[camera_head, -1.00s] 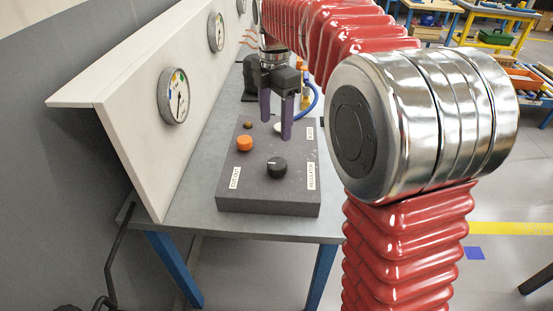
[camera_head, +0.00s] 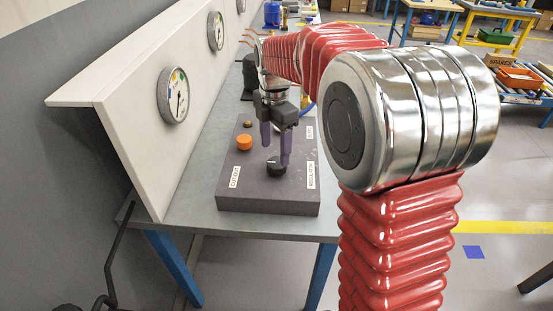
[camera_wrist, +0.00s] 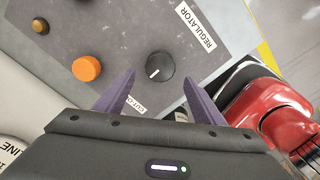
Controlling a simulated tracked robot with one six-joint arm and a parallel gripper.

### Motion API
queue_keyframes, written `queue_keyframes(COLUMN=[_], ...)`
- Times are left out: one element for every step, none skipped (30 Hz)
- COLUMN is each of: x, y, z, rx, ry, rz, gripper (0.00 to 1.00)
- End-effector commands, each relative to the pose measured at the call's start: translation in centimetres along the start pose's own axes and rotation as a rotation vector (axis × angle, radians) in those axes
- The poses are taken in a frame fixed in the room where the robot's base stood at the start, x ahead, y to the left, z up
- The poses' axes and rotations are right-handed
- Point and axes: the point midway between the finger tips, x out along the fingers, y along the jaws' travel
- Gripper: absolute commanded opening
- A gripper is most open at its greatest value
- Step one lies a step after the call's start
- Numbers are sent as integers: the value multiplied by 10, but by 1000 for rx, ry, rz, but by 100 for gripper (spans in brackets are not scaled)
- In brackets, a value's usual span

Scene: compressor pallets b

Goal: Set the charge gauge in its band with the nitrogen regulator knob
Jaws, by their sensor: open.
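The black regulator knob (camera_head: 277,166) with a white pointer line sits on the dark grey control box (camera_head: 240,197), near its front. It also shows in the wrist view (camera_wrist: 160,66), beyond the fingertips and between their lines. My gripper (camera_head: 275,156) is open, its purple fingers pointing down above and just behind the knob; I cannot tell in the head view whether they touch it. In the wrist view my gripper (camera_wrist: 155,88) is apart from the knob. The nearest round gauge (camera_head: 173,95) on the white panel has coloured marks and a dark needle standing near vertical; its label is unreadable.
An orange knob (camera_head: 244,142) and a small brass knob (camera_head: 247,124) sit left of the regulator knob on the box. Another gauge (camera_head: 216,31) hangs farther along the white panel (camera_head: 135,125). The grey bench (camera_head: 195,208) is clear in front of the box.

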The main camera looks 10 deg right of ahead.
Motion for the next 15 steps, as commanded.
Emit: queue_keyframes(x=[9,14,20,24,28,33,36,39,43,45,46,48,49,49,50], y=[-1,0,-1,-1,-1,0,0,0,0,0,-1,0,0,0,0], z=[0,0,0,0,0,0,0,0,0,0,0,0,0,0,0], rx=[0,0,0,0,0,0,0,0,0,0,0,0,0,0,0], ry=[2,1,1,1,1,1,1,1,1,1,1,1,1,0,0], rz=[-5,-4,-4,-4,-3,-3,-3,-2,-2,-3,-3,-2,-2,-1,-1], gripper=[63,63,63,63,63,63,63,63,63,63,63,63,63,63,63])
